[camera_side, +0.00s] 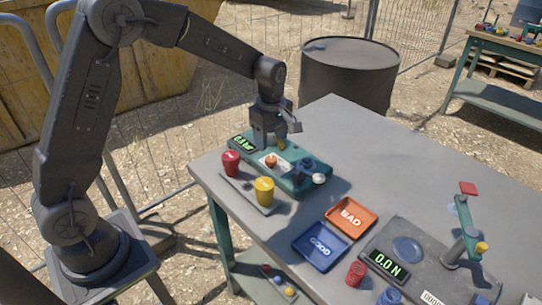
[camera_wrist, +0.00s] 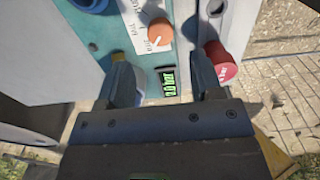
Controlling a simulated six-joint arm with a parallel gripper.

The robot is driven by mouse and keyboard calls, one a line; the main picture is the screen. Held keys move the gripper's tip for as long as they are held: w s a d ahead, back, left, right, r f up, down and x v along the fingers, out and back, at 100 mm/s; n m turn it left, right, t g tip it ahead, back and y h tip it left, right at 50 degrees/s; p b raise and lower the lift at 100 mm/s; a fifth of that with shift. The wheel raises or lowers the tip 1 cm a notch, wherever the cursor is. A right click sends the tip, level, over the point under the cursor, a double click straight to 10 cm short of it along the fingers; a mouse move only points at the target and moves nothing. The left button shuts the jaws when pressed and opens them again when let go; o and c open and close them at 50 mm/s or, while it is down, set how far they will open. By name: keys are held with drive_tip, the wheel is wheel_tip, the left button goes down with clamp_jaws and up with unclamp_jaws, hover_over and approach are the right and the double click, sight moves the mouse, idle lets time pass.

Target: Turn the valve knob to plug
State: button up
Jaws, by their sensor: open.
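The valve knob (camera_side: 271,160) is a small orange dial on a teal box (camera_side: 297,185) at the table's left. In the wrist view the orange knob (camera_wrist: 160,31) bears a white pointer line and sits beside a white label plate (camera_wrist: 134,16), whose words I cannot read surely. My gripper (camera_side: 276,138) is above the box near the knob. In the wrist view my gripper (camera_wrist: 163,78) has its two fingers apart, with nothing between them. The knob lies beyond the fingertips, apart from them.
A green pressure display (camera_wrist: 169,84) is on the box. Red (camera_side: 231,163) and yellow (camera_side: 264,190) cups stand in front of it. A blue knob (camera_side: 306,164) and white part (camera_side: 319,178) are at its right. BAD (camera_side: 366,231) and GOOD (camera_side: 334,262) trays lie nearer.

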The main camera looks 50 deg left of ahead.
sight(271, 158)
wheel_tip(271, 158, down, 6)
drive_tip(key=shift+f, duration=0.25)
drive_tip(key=c, duration=0.9)
